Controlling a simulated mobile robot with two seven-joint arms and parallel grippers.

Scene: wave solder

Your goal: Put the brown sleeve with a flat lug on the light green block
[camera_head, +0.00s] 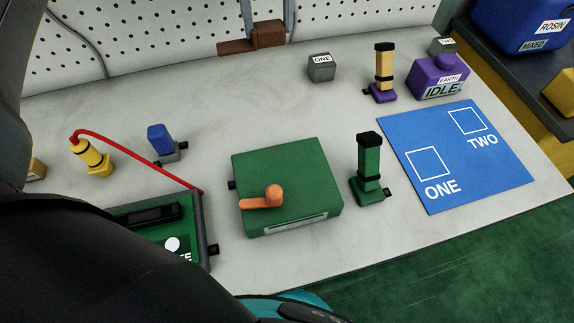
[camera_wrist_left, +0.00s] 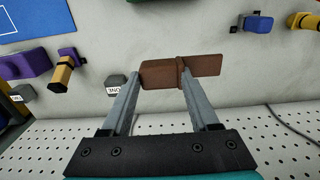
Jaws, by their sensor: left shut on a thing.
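The brown sleeve (camera_head: 262,36) is at the top of the head view, in front of the pegboard, with its flat lug pointing left. My left gripper (camera_head: 268,24) comes down from above and is shut on the sleeve. In the left wrist view the sleeve (camera_wrist_left: 160,74) sits between the two grey fingers (camera_wrist_left: 161,82), and its flat lug points right. I cannot tell how far the sleeve is above the bench. No light green block can be made out in either view. My right gripper is not in view.
Grey block ONE (camera_head: 321,68) stands right of the sleeve. Further right are a yellow-and-purple post (camera_head: 384,72), a purple IDLE box (camera_head: 438,78) and a blue mat (camera_head: 418,188). A dark green box with orange lever (camera_head: 290,165) and a green post (camera_head: 369,170) stand mid-bench.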

